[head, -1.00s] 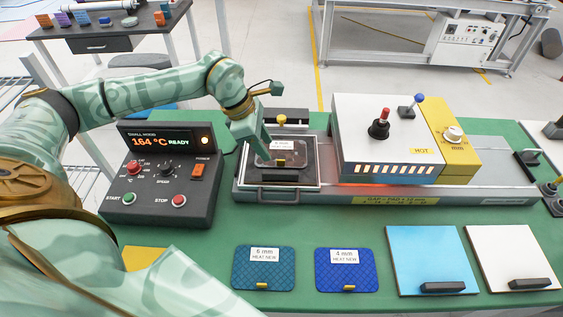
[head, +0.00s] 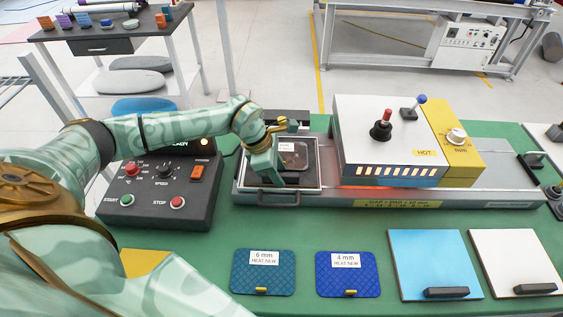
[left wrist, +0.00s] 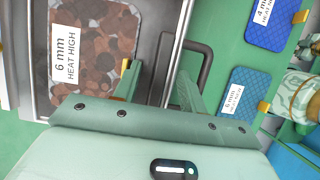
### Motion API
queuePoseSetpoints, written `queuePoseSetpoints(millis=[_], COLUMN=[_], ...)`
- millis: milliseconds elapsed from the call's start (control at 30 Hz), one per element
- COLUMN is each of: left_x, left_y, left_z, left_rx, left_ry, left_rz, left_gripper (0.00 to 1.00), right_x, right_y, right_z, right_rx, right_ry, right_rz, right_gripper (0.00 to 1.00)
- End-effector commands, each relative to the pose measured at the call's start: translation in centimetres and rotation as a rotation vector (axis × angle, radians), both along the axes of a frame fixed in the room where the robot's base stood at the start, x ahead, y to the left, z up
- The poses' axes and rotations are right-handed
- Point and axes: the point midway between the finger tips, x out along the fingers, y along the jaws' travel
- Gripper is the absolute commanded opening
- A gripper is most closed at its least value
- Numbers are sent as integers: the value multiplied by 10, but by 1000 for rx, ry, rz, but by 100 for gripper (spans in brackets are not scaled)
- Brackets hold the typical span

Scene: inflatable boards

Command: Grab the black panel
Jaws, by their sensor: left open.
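A black panel (left wrist: 148,70) lies in the metal tray (head: 240,172) of the slide rail. A mottled brown pad (left wrist: 95,50) labelled 6 mm HEAT HIGH rests on it; the pad shows as a greyish square in the head view (head: 293,155). My left gripper (left wrist: 157,88) is open and low over the tray's front part. In the wrist view one finger is by the pad's yellow tab and the other is near the tray rim and the dark handle. The gripper hides part of the panel in the head view.
A heater (head: 385,135) with a glowing slot stands right of the tray. A control box (head: 158,195) is at left. Blue 6 mm (head: 262,280) and 4 mm (head: 346,280) pads, a light blue board (head: 432,262) and a white board (head: 515,258) lie in front.

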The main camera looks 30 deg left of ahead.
Motion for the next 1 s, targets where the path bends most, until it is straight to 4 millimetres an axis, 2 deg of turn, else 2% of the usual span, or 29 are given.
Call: queuePoseSetpoints(millis=[733,800,900,1000], left_x=[0,0,0,0], left_y=[0,0,0,0], left_z=[-5,-5,-5,-4], left_rx=[0,0,0,-1], left_ry=[0,0,0,-2], left_rz=[0,0,0,-1], left_gripper=[42,22,0,0], right_x=[0,0,0,0], right_y=[-2,-2,-2,-2], right_z=[-2,-2,-2,-2], right_rx=[-3,-3,-2,-2], right_ry=[1,1,0,0], right_rz=[0,0,0,0], right_gripper=[30,30,30,30])
